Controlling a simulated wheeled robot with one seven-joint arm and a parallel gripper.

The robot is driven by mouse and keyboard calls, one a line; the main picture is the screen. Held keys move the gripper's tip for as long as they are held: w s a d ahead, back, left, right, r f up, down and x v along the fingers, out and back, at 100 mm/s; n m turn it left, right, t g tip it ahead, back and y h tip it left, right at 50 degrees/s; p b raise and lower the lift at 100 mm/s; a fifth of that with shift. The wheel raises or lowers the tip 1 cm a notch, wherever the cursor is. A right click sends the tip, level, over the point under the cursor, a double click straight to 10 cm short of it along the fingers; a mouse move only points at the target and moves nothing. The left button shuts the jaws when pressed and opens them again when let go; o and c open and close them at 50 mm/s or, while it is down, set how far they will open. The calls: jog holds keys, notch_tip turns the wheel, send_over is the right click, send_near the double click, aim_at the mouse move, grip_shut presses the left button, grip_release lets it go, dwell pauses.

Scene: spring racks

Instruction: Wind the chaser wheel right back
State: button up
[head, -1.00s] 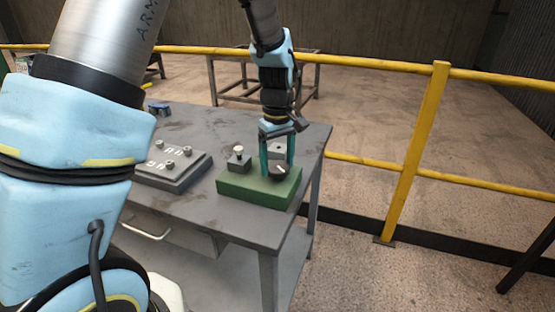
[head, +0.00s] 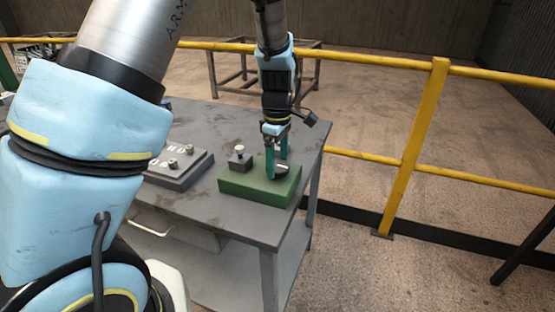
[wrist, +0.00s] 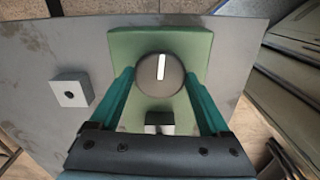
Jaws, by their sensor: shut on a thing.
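The chaser wheel (wrist: 160,75) is a dark round knob with a white line across its face. In the wrist view the line stands nearly upright. The wheel sits on a green base (wrist: 195,48) on the table. In the head view the wheel (head: 282,170) shows partly, low at my fingers, on the green base (head: 245,185). My gripper (wrist: 157,82) points down with its teal fingers on both sides of the wheel, shut on it. My gripper also shows in the head view (head: 277,160). The fingers hide the wheel's sides.
A grey box with a dark hole (wrist: 72,93) sits on the table nearby. A grey panel with knobs (head: 180,170) lies to the left. A yellow railing (head: 415,150) runs behind.

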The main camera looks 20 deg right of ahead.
aim_at(277, 165)
dwell(0.3)
jog(key=o, duration=1.2)
notch_tip(277, 165, up, 11)
jog(key=b, duration=0.2)
jog(key=shift+f, duration=0.15)
jog(key=shift+a, duration=0.1)
jog(key=s+a+f+m, duration=0.2)
jog(key=a+m, duration=0.2)
jog(key=a, duration=1.1)
jog(key=s+a+f+m+t, duration=0.1)
jog(key=a+m, duration=0.4)
jog(key=a, duration=1)
jog(key=shift+s+f+m+t, duration=0.3)
jog(key=shift+s+f, duration=0.2)
jog(key=shift+f, duration=0.1)
